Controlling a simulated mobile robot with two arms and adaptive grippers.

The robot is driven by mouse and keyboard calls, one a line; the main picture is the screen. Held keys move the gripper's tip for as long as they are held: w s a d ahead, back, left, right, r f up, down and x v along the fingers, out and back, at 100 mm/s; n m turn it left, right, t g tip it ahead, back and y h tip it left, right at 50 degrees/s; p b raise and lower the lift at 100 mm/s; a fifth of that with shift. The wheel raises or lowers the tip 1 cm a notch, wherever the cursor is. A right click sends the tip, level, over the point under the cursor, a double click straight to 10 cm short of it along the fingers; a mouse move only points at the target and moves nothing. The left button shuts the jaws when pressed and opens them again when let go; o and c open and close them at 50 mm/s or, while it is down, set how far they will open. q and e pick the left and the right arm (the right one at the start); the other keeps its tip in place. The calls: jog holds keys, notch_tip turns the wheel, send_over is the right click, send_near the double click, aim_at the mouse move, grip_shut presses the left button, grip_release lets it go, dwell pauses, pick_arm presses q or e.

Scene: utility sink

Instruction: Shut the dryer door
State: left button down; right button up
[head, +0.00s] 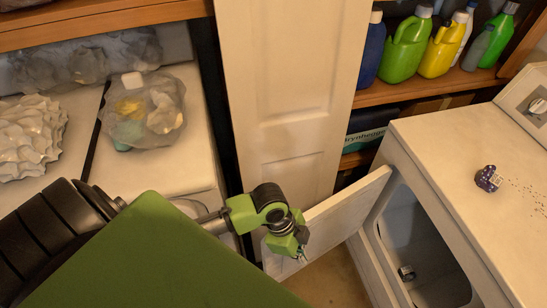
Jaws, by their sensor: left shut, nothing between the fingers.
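The white dryer (440,140) stands at the right, with its dark front opening (425,245) exposed. Its white door (337,217) stands open, reaching from the dryer front toward the lower left. My left gripper (301,256) is shut and empty at the door's outer end. It overlaps the door's face in the picture; I cannot tell whether they touch. My left arm hides part of the door's outer end. My right gripper is not in view.
A small purple object (488,179) lies on the dryer top, and a small dark item (406,272) is inside the opening. A white panelled door (290,80) stands behind. Shelves with bottles (407,45) are at the back right. Bagged items (145,110) lie at the left.

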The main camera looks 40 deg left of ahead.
pick_arm(q)
jog(key=w+a+r+m+g, duration=0.1)
jog(key=w+a+r+m, duration=0.25)
jog(key=a, duration=0.45)
jog(key=w+a+r+m+g, duration=0.2)
jog(key=w+a+r+m, duration=0.15)
jog(key=a, duration=0.45)
jog(key=p+x, duration=0.3)
jog(key=x, duration=0.7)
jog(key=shift+f+m, duration=0.35)
jog(key=shift+m, duration=0.05)
jog(key=shift+w+d, duration=0.1)
